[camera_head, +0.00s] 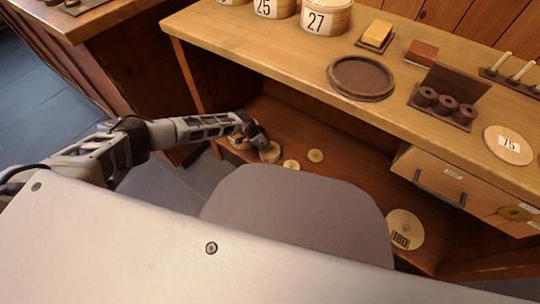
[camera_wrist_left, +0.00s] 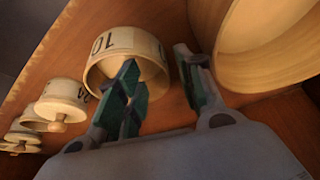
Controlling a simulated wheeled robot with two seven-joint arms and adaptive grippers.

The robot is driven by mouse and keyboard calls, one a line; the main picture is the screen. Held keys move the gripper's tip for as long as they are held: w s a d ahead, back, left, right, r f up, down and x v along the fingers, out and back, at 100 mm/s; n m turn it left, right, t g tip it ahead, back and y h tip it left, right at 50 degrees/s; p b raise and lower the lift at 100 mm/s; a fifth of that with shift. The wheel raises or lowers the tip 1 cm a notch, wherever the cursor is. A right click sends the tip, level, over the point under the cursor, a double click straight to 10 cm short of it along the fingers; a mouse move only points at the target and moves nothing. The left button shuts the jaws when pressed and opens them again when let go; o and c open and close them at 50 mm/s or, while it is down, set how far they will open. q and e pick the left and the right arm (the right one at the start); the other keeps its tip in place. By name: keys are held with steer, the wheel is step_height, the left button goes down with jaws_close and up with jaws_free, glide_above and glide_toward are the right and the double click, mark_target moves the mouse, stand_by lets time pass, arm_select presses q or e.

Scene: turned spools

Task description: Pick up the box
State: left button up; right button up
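In the left wrist view a round, pale wooden box (camera_wrist_left: 120,42), its number reading upside down as 10, shows its hollow inside towards me. My left gripper (camera_wrist_left: 157,62) is open at this box. One finger overlaps its opening and the other stands to the right of its wall; I cannot tell whether either touches. In the head view the left gripper (camera_head: 259,140) is at the lower shelf, among small round wooden pieces (camera_head: 270,153), and partly hides them. My right gripper is not in view.
A larger round wooden piece (camera_wrist_left: 268,45) stands close on the right in the wrist view; smaller knobbed boxes (camera_wrist_left: 62,102) line the left. Above the lower shelf (camera_head: 345,178) is the bench top (camera_head: 290,55) with numbered boxes (camera_head: 326,17). A drawer (camera_head: 440,184) sits right.

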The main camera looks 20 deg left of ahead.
arm_select(q)
steer(key=shift+b+x, duration=0.65)
steer(key=shift+x, duration=0.5)
jaws_close()
